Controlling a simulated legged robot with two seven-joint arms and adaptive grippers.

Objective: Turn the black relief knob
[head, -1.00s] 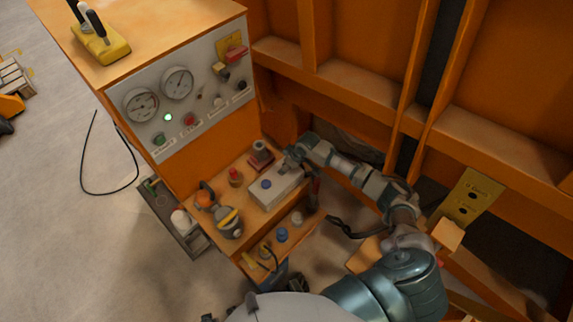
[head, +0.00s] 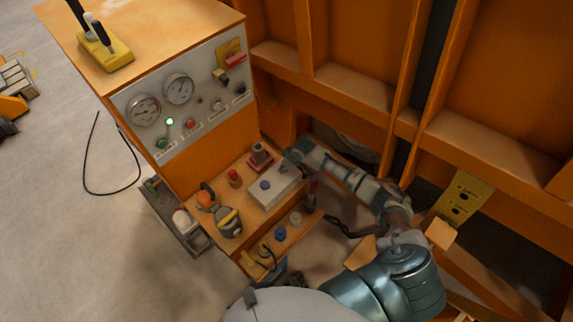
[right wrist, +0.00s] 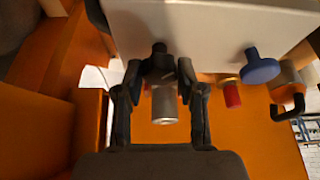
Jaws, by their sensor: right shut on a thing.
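A pale box (head: 262,197) sits on the orange shelf, with a blue knob (head: 265,185) on its top. In the right wrist view, the box (right wrist: 215,30) fills the upper part, and the blue knob (right wrist: 262,66) stands to the right. My right gripper (head: 290,161) is at the far right end of the box. In the right wrist view, my right gripper (right wrist: 160,75) has a finger on each side of the black knob (right wrist: 159,60) and is shut on it. In the head view, the gripper hides this knob. My left gripper is not in view.
A gauge panel (head: 205,76) stands behind the shelf. A red-topped item (head: 234,177), an orange and grey item (head: 207,196) and a yellow-banded item (head: 229,222) stand left of the box. A lower shelf (head: 268,243) holds small caps. Orange frame beams (head: 330,98) rise behind my arm.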

